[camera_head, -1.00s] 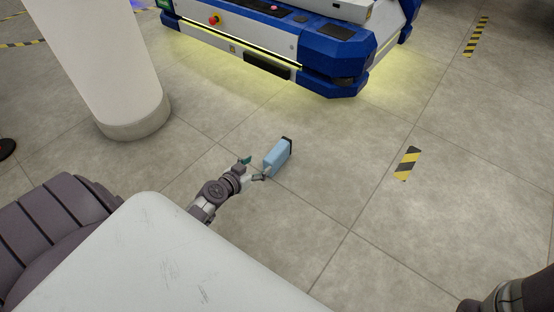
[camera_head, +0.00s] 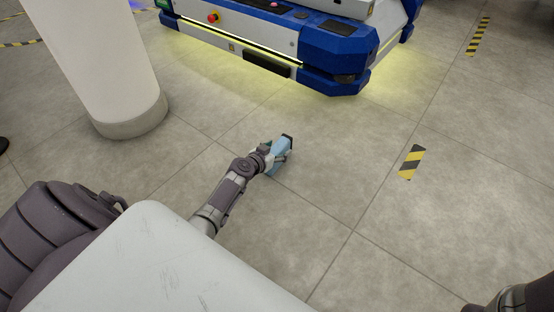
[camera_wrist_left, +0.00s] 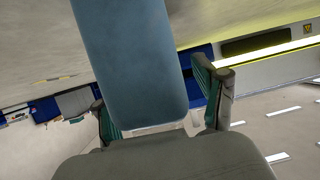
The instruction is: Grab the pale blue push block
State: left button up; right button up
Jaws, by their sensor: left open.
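The pale blue push block (camera_head: 283,146) with a dark end cap is near the middle of the head view, seen against the grey floor. My left gripper (camera_head: 276,154) is at the block, with its fingers on either side of it. In the left wrist view the block (camera_wrist_left: 130,60) fills the upper middle, between the two green-padded fingertips (camera_wrist_left: 158,112). The fingers are open, and a small gap shows beside the block. Part of the block is hidden by the gripper in the head view. My right gripper is not in view; only part of my right arm shows at the lower right corner.
A blue and white lift cart (camera_head: 250,45) with glowing yellow underlighting stands beyond the block. A white round pillar (camera_head: 95,60) stands at the left. Yellow-black tape (camera_head: 411,162) marks the floor at the right. The floor around the block is clear.

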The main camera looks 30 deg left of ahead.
pick_arm(q)
jog(key=shift+c, duration=0.2)
grip_shut()
jog(key=shift+r, duration=0.1)
